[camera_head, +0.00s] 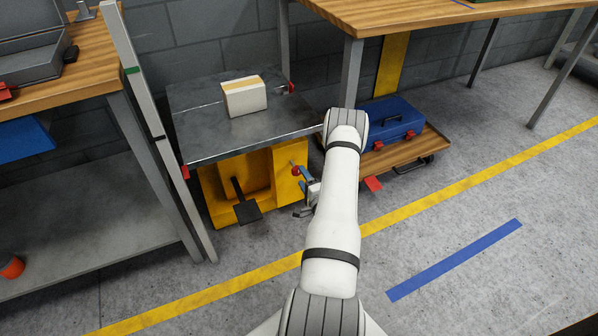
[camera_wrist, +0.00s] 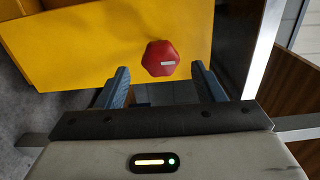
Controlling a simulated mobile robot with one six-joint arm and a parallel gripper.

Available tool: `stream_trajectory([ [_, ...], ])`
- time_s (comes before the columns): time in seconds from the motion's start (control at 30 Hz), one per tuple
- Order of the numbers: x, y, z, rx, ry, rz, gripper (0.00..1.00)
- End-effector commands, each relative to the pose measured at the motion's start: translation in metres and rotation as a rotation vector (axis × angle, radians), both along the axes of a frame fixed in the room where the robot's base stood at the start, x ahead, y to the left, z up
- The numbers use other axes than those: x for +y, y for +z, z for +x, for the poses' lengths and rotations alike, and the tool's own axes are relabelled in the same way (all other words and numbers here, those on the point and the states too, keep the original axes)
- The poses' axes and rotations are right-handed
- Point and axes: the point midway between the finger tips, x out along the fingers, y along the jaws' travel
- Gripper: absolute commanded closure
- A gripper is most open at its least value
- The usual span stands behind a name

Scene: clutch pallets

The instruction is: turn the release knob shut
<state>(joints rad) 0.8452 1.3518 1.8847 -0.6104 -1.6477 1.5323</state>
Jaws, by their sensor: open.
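The release knob (camera_wrist: 160,58) is a red, many-sided knob with a pale mark on its face. It sits at the lower edge of a yellow panel in the wrist view. In the head view the knob (camera_head: 296,171) shows on the right side of the yellow lift body (camera_head: 212,200). My gripper (camera_wrist: 160,82) is open, its two blue fingers on either side of and just short of the knob, with nothing between them. In the head view my gripper (camera_head: 306,181) is beside the knob, partly hidden by my arm.
A grey platform (camera_head: 200,140) above the yellow body carries a white box (camera_head: 244,96). A black pedal (camera_head: 246,210) sticks out below. On the right, a low wooden cart (camera_head: 385,158) holds a blue toolbox (camera_head: 390,124). The floor in front is clear.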

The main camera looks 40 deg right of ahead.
Motion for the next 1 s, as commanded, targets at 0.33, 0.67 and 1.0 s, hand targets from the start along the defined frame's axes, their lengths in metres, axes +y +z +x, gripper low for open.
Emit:
stream_trajectory([
  [0.33, 0.008, 0.000, -0.033, 0.000, 0.000, 0.001, 0.38],
  [0.67, 0.008, 0.000, -0.033, 0.000, 0.000, 0.000, 0.38],
  [1.0, 0.008, 0.000, -0.033, 0.000, -0.001, 0.000, 0.38],
])
